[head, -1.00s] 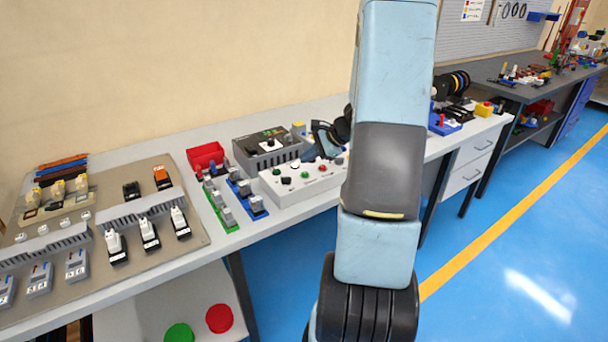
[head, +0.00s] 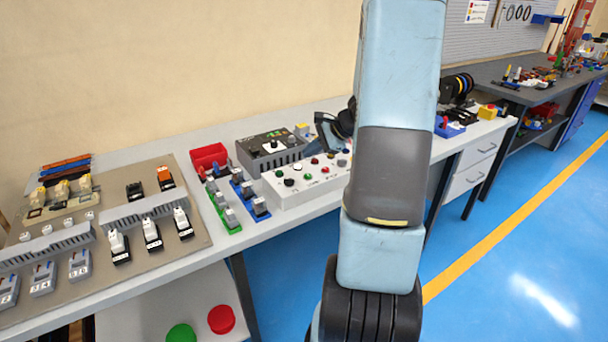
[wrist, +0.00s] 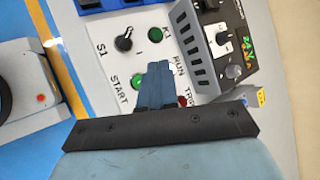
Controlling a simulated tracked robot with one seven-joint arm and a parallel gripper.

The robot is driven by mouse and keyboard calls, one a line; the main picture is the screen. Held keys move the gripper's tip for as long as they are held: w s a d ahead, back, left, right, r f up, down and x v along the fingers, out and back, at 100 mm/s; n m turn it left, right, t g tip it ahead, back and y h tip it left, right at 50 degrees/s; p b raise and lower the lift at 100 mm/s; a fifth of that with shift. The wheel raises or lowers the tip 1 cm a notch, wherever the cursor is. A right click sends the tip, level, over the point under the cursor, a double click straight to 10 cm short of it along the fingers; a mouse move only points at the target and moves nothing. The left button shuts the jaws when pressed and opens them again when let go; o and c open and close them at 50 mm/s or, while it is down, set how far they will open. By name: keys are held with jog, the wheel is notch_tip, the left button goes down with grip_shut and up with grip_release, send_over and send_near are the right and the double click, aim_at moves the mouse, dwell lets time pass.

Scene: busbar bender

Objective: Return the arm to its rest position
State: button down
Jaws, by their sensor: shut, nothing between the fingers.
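My arm (head: 395,170) stands upright in the right middle of the head view, with its upper end cut off by the frame. My gripper (wrist: 157,72) shows in the wrist view with its blue fingers together and nothing between them. It is over the white control box (wrist: 98,58), near the green START button (wrist: 137,81) and the red TRIP lamp (wrist: 182,101). In the head view the hand (head: 328,136) is partly hidden behind my arm, above the back right of the box. I cannot tell the exact gap to the panel.
The white control box (head: 300,190) and a grey unit (head: 268,160) stand on the bench. A red bin (head: 208,157), green and blue rails, and a board (head: 150,265) with switches lie to the left. A dark workbench (head: 490,75) is at the right. Blue floor is clear in front.

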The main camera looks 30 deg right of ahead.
jog(key=s+a+r+n+g+h, duration=0.1)
jog(key=s+a+r+n+g, duration=0.1)
jog(key=s+a+r+n, duration=0.35)
jog(key=s+a+r+n+g+h, duration=0.1)
jog(key=s+a+r+n, duration=0.25)
jog(key=a+r, duration=0.45)
jog(key=s+a+r+n+t+h, duration=0.1)
jog(key=s+a+r+n+h, duration=0.1)
jog(key=s, duration=0.6)
jog(key=s+a+r+n+t+h, duration=0.1)
jog(key=s+a+r+n+h, duration=0.1)
jog(key=s+a+r+n, duration=0.2)
jog(key=shift+s+r+n, duration=0.85)
jog(key=shift+s+n, duration=0.75)
jog(key=shift+s, duration=0.3)
